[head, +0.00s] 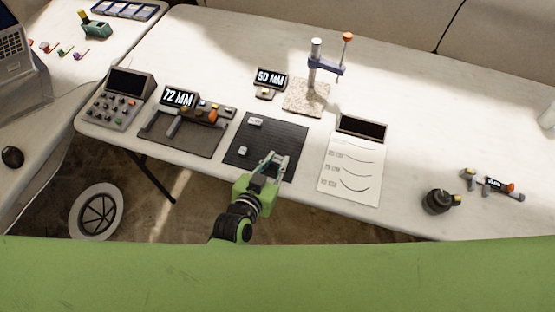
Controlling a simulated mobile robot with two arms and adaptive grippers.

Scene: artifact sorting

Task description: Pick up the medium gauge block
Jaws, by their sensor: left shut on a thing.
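My left gripper (275,157) reaches in over the lower right part of a dark square mat (291,134) on the white table. It is shut on the medium gauge block, which its fingers mostly hide. Whether the block touches the mat cannot be told. Two other light metal blocks lie on the mat: a longer block (254,121) near its top left, and a small block (243,151) at its left side, left of the gripper. My right gripper is not in view.
Left of the mat lie a caliper on a tray (205,143), a 72 MM display (179,97) and a button console (117,97). Behind stand a 50 MM display (271,79) and a gauge stand (315,65). A paper sheet (350,180) lies to the right.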

